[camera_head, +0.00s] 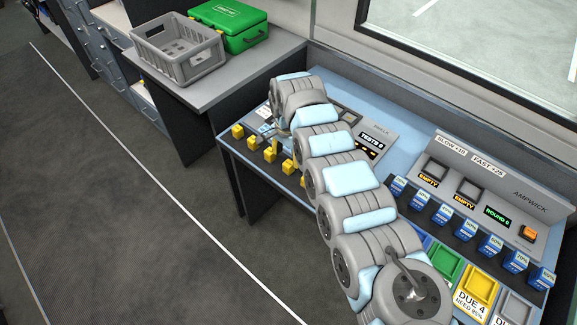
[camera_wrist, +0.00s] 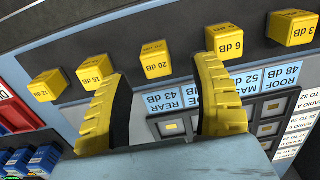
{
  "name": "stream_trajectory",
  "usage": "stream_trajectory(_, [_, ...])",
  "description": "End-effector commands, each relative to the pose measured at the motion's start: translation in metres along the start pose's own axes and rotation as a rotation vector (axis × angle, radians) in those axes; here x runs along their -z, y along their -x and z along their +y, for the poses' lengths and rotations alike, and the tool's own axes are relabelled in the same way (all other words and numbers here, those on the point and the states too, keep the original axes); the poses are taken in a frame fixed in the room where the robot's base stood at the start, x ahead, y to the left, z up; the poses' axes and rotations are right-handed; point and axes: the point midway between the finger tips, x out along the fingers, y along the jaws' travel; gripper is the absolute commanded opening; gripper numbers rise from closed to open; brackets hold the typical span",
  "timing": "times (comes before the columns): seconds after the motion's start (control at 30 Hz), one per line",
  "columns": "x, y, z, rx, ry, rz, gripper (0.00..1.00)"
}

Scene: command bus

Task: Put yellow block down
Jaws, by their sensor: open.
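Several yellow blocks with dB labels stand in a spaced row on a dark strip along the panel's edge. In the wrist view, the 20 dB yellow block (camera_wrist: 156,61) appears between the fingertips of my gripper (camera_wrist: 158,78), which is open with nothing gripped. The 15 dB block (camera_wrist: 95,70) is just left of the left finger, with the 12 dB block (camera_wrist: 48,85) farther left. The 6 dB block (camera_wrist: 223,39) is beyond the right finger, the 3 dB block (camera_wrist: 291,28) at upper right. In the head view, yellow blocks (camera_head: 270,153) show beside my arm, which largely hides my gripper.
The panel face with dB labels (camera_wrist: 173,99) and small windows lies below the row. A second console (camera_head: 525,185) with several blue blocks (camera_head: 465,229) and coloured bays stands at right. A grey crate (camera_head: 180,60) and green case (camera_head: 228,25) sit on the left counter.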

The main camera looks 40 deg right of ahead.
Motion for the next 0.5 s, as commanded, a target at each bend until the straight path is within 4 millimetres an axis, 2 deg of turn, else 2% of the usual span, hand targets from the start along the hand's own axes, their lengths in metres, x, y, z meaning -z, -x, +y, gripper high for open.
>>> stream_trajectory(0.17, [-0.001, -0.012, 0.001, 0.000, 0.000, 0.000, 0.63])
stream_trajectory(0.33, [-0.003, -0.037, 0.004, -0.003, 0.000, -0.004, 0.63])
stream_trajectory(0.5, [-0.001, -0.051, 0.004, 0.000, 0.000, 0.000, 0.63])
